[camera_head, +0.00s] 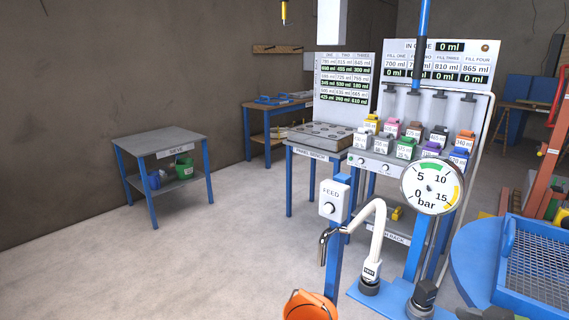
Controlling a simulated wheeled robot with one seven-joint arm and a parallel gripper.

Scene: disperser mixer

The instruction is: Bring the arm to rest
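My gripper does not show in the head view, and I cannot make out whether it is open or shut. No part of the picture is surely my arm.
A curved white spout (378,225), a FEED box (334,201) and a bar gauge (432,186) stand close in front. Behind is a bench (318,153) beside several coloured containers (409,148). A blue mesh tray (538,265) is at right. A SIEVE table (160,141) stands left; floor between is clear.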

